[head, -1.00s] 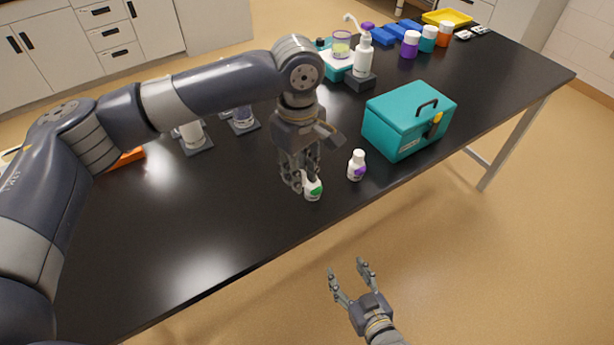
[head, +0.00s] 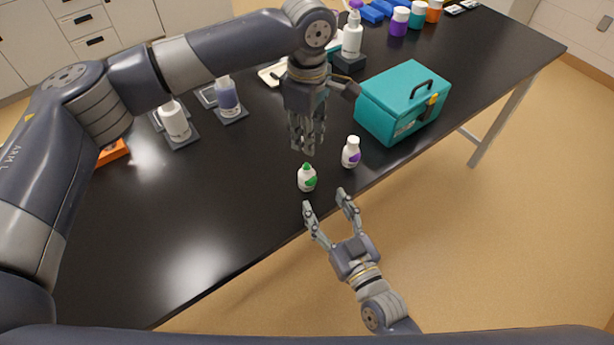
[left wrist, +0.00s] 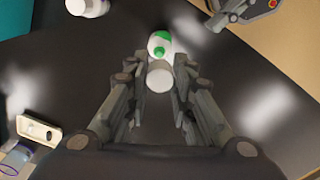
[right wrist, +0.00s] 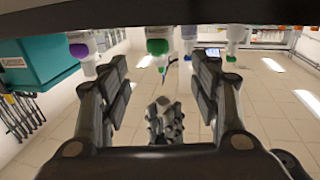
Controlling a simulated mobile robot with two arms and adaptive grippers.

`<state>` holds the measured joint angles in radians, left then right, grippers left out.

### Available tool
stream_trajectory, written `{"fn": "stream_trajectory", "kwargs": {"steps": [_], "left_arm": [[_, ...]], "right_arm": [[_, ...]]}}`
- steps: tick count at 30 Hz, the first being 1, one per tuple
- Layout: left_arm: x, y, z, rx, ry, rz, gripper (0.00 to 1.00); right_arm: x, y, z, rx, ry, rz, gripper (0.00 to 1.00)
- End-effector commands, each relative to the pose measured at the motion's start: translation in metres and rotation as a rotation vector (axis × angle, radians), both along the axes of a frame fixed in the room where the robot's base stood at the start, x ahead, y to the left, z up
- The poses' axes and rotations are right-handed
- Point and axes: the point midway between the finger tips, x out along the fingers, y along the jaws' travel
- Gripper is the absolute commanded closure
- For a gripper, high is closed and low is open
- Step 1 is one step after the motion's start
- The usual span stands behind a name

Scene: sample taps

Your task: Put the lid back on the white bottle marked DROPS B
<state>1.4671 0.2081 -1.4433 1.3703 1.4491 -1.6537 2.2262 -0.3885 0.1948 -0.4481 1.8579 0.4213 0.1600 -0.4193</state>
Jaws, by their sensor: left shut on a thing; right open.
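A small white bottle with a green top and green label patch (head: 306,179) stands upright near the table's front edge; its lettering is too small to read. My left gripper (head: 303,152) is above and behind it, pointing down, shut on a small white lid (left wrist: 160,77). The lid is apart from the bottle in the head view. The left wrist view shows the green-topped bottle (left wrist: 160,44) just beyond the lid. A similar bottle with white cap and purple patch (head: 351,152) stands to its right. My right gripper (head: 325,202) is open and empty at the front edge, facing the green-topped bottle (right wrist: 158,46).
A teal box with a dark handle (head: 403,103) stands right of the bottles. White (head: 174,121) and bluish (head: 227,97) bottles stand on dark stands at back left. Coloured jars (head: 399,22) line the far end. The black tabletop (head: 210,210) is clear at front left.

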Motion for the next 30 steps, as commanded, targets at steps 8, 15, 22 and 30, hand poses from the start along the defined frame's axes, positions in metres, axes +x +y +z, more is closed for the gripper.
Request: {"fn": "stream_trajectory", "kwargs": {"steps": [8, 15, 22, 30], "left_arm": [[0.000, 0.000, 0.000, 0.000, 0.000, 0.000, 0.86], [0.000, 0.000, 0.000, 0.000, 0.000, 0.000, 0.86], [0.000, 0.000, 0.000, 0.000, 0.000, 0.000, 0.86], [0.000, 0.000, 0.000, 0.000, 0.000, 0.000, 0.86]], "right_arm": [[0.050, 0.022, 0.001, 0.001, -0.002, 0.000, 0.43], [0.083, 0.037, 0.001, -0.001, 0.000, 0.001, 0.43], [0.095, 0.043, 0.000, 0.000, 0.001, 0.001, 0.43], [0.096, 0.043, 0.000, 0.000, 0.001, 0.001, 0.43]]}}
